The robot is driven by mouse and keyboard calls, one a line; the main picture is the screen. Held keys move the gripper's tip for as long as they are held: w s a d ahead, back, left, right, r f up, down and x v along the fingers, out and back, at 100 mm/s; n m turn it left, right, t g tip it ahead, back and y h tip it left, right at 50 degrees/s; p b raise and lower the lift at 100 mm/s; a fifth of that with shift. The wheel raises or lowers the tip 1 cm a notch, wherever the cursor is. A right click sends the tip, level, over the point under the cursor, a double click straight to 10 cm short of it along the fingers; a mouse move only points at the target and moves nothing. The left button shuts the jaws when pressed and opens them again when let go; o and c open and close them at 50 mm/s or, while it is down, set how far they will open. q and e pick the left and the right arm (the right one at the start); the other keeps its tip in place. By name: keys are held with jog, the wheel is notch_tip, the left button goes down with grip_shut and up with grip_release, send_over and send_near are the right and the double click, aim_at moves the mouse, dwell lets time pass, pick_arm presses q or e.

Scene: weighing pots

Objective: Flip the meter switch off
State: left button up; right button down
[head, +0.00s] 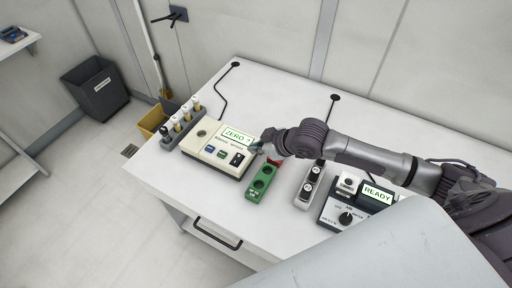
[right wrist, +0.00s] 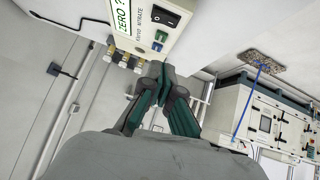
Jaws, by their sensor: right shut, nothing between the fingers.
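A cream meter (head: 208,149) stands on the white table, its screen reading "ZERO ?". A black rocker switch (head: 237,159) sits on its top panel at the right end, beside two blue-green buttons. In the right wrist view the meter (right wrist: 152,40) is at the top, labelled "nitrate", with the switch (right wrist: 165,16) clear to see. My right gripper (head: 263,147) is shut and empty, close to the meter's right end near the switch. The fingertips (right wrist: 158,68) also show in the right wrist view, below the meter. I cannot tell whether they touch it. My left gripper is out of view.
A green block with two round wells (head: 262,181) stands right of the meter. A grey holder with dark-capped items (head: 310,184) and a second meter reading "READY" (head: 347,216) are further right. A rack of several vials (head: 183,122) is left. The table's front left is clear.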

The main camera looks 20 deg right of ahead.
jog(key=shift+f, duration=0.1)
jog(key=s+d+f+t+y+b, duration=0.2)
jog(key=s+d+t+y+b, duration=0.2)
jog(key=s+d+b, duration=0.4)
jog(key=shift+s+d+f+b, duration=0.35)
jog(key=shift+d+b, duration=0.2)
jog(key=shift+b, duration=0.25)
